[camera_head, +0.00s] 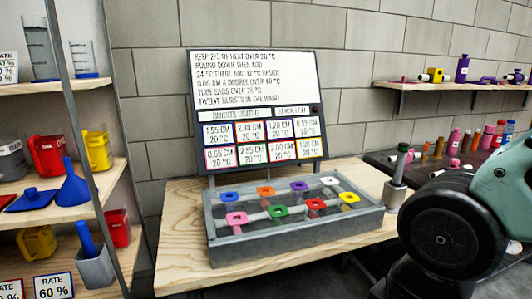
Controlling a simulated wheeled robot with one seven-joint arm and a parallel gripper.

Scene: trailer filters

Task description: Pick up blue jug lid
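I cannot tell for sure which piece is the blue jug lid. A flat dark blue piece with a raised middle (36,198) lies on the middle board of the left shelf, beside a blue funnel (73,187). No jug with a clear blue body shows. A small blue square ring (229,196) sits on the grey tray, among rings of other colours. My gripper is not in view; only a teal and black part, which seems to be my arm, shows at the right.
A wooden table (183,225) bears the grey tray (300,236), a sign board (256,72) and a grey post (396,189). A grey upright (75,110) crosses before the left shelf (90,206). Bottles stand on the right wall shelf (450,88) and dark counter.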

